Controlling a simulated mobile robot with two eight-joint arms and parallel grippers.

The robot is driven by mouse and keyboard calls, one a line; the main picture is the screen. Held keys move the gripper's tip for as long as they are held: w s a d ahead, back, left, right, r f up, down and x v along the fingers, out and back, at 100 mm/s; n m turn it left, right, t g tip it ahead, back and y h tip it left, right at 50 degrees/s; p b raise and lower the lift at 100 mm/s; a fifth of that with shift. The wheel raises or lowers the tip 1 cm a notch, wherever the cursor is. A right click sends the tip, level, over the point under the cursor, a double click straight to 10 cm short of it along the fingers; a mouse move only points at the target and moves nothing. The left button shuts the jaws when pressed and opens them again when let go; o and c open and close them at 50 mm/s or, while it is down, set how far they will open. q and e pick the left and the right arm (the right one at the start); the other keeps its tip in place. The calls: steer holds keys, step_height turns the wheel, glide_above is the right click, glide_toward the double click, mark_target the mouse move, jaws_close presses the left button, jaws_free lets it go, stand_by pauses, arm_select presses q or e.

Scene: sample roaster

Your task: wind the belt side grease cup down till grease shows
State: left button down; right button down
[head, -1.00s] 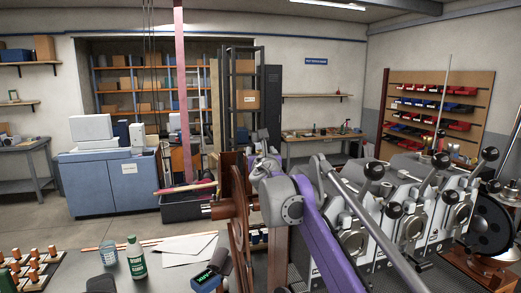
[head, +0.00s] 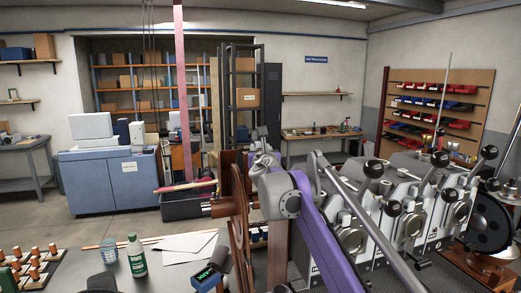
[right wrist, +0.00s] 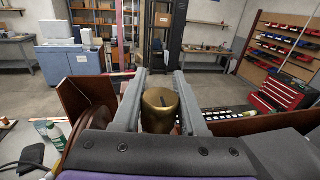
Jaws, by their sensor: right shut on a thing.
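A brass cylindrical cup (right wrist: 160,108), which looks like the grease cup, stands between the fingers of my right gripper (right wrist: 161,82) in the right wrist view. The fingers press on it from both sides. A small dark slot or mark shows on its top. I see no grease on it. In the head view my right gripper (head: 262,155) is at the end of the purple arm, beside the brown wheel (head: 240,225), and the cup is hidden there. My left gripper is not in view.
The grey roaster row with black-knobbed levers (head: 405,210) stands close to the right of my arm. Floor is open beyond.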

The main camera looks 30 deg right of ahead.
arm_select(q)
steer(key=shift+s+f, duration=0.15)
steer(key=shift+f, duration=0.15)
arm_select(e)
steer(key=shift+s+d+r+m+g+h, duration=0.1)
steer(key=shift+s+d+m+g+h, duration=0.15)
steer(key=shift+m+g+h, duration=0.85)
steer(key=shift+s+d+f+m+g+h, duration=0.1)
steer(key=shift+s+d+m+g+h, duration=0.1)
steer(key=shift+m+g+h, duration=0.9)
steer(key=shift+s+d+r+m+g+h, duration=0.2)
steer(key=shift+m+g+h, duration=0.6)
steer(key=shift+h, duration=0.6)
steer(key=shift+f, duration=0.1)
steer(key=shift+c, duration=2.2)
jaws_free()
steer(key=shift+w+f, duration=0.1)
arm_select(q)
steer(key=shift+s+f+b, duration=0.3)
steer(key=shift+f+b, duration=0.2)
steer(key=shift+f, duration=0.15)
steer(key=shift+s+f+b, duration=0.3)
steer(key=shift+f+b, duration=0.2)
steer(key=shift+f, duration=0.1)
arm_select(e)
steer(key=v, duration=1)
steer(key=shift+s+a, duration=0.25)
steer(key=shift+a, duration=0.05)
